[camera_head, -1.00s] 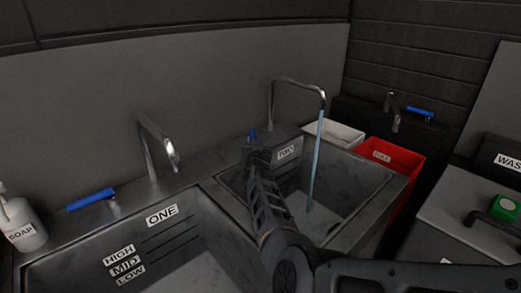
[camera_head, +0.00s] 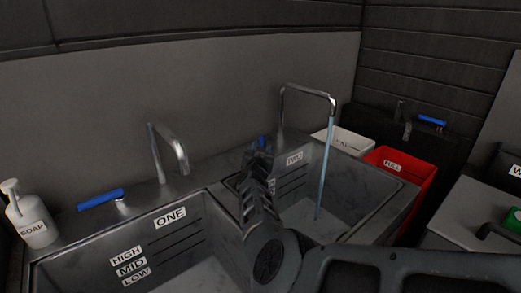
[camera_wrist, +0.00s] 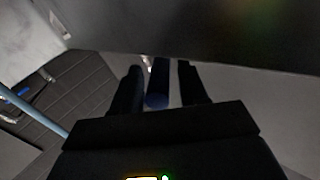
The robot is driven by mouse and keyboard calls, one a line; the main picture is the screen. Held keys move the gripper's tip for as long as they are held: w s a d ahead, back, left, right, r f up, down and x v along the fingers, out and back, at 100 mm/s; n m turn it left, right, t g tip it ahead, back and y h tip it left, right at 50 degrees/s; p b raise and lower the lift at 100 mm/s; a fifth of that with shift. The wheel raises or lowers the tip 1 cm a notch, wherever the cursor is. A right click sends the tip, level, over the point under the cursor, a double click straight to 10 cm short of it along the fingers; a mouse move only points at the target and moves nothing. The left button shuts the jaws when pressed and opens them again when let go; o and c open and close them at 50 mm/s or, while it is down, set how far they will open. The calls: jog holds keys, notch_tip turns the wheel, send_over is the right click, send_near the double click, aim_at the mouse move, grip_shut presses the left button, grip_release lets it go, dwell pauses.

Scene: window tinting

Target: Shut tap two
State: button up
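Tap two (camera_head: 308,91) is a bent metal spout over the right-hand sink, which is labelled TWO (camera_head: 294,158). A stream of water (camera_head: 326,155) runs from it into the basin. Its blue handle (camera_head: 262,141) shows just past my gripper (camera_head: 260,150), mostly hidden by it. In the wrist view the dark blue handle (camera_wrist: 157,85) lies between the two fingers of my gripper (camera_wrist: 158,72). The fingers are apart, with a narrow gap on each side of the handle, so it does not look clamped.
Sink one (camera_head: 60,272) with its own tap (camera_head: 166,150) and blue handle (camera_head: 100,198) is at left, beside a soap bottle (camera_head: 33,218). A white bin (camera_head: 345,142) and red bin (camera_head: 418,172) stand right of sink two. Another blue-handled tap (camera_head: 431,120) is behind.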

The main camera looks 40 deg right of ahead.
jog(key=shift+o, duration=0.4)
jog(key=shift+a, duration=0.15)
jog(key=shift+w+r, duration=0.1)
jog(key=shift+r, duration=0.35)
jog(key=r, duration=0.2)
jog(key=r+p, duration=0.1)
jog(key=shift+s+d+r, duration=0.35)
jog(key=shift+r, duration=0.05)
jog(key=s+d+r, duration=0.6)
jog(key=s+d, duration=0.1)
jog(key=shift+s+d+r, duration=0.15)
jog(key=shift+s+d, duration=0.15)
jog(key=shift+s, duration=0.05)
